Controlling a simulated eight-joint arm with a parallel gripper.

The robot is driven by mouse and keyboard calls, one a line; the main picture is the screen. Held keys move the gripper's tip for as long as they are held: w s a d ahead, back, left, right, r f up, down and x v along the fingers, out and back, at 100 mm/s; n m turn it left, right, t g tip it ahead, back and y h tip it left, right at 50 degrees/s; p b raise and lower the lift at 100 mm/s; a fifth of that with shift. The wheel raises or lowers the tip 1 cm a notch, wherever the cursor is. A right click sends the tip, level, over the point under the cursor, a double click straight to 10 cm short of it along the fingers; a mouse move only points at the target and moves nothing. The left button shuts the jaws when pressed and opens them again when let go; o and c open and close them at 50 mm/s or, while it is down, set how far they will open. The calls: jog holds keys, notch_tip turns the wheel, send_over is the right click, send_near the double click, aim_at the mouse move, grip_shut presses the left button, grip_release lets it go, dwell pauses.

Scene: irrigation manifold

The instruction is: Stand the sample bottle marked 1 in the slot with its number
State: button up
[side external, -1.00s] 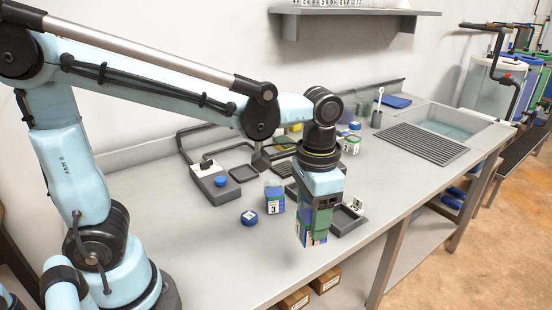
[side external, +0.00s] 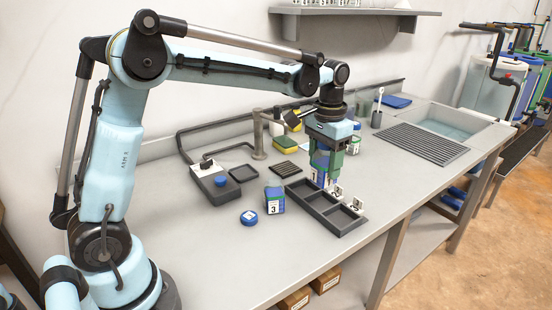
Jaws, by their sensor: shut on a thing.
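My gripper (side external: 329,160) is shut on the sample bottle marked 1 (side external: 319,178), a blue bottle with a white label, partly hidden by the green fingers. It hangs roughly upright at the far end of the dark three-slot rack (side external: 348,232). I cannot tell whether its base is above the end slot or inside it. Number tags (side external: 337,191) stand along the rack's right side; their digits are too small to read surely, and the tag by the bottle is partly hidden. The middle and near slots look empty.
A bottle marked 3 (side external: 274,203) and a blue round cap (side external: 249,217) stand left of the rack. Another labelled bottle (side external: 354,146) is behind the gripper. The counter's front is clear.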

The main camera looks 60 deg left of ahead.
jog(key=shift+w+a+f, duration=0.5)
jog(key=shift+a+f, duration=1.15)
jog(key=shift+f, duration=0.05)
jog(key=shift+w+a+f, duration=0.55)
jog(key=shift+a+f, duration=1.1)
jog(key=shift+f, duration=0.05)
jog(key=shift+w+a+f, duration=0.5)
jog(key=shift+a+f, duration=1.15)
jog(key=shift+f, duration=0.05)
jog(key=shift+f, duration=0.1)
jog(key=o, duration=1.1)
notch_tip(320, 180, up, 12)
jog(key=s+d+r+t, duration=0.3)
jog(key=s+d+r, duration=0.1)
jog(key=s+d, duration=0.4)
jog(key=s+d+f+t, duration=0.1)
jog(key=s+f, duration=0.1)
jog(key=s, duration=0.1)
jog(key=s+d+f+t, duration=0.1)
jog(key=s+f, duration=0.1)
jog(key=s, duration=0.2)
jog(key=s+d+f+t, duration=0.1)
jog(key=s+t, duration=0.1)
jog(key=s, duration=0.2)
jog(key=shift+d+f, duration=0.25)
jog(key=shift+f, duration=0.15)
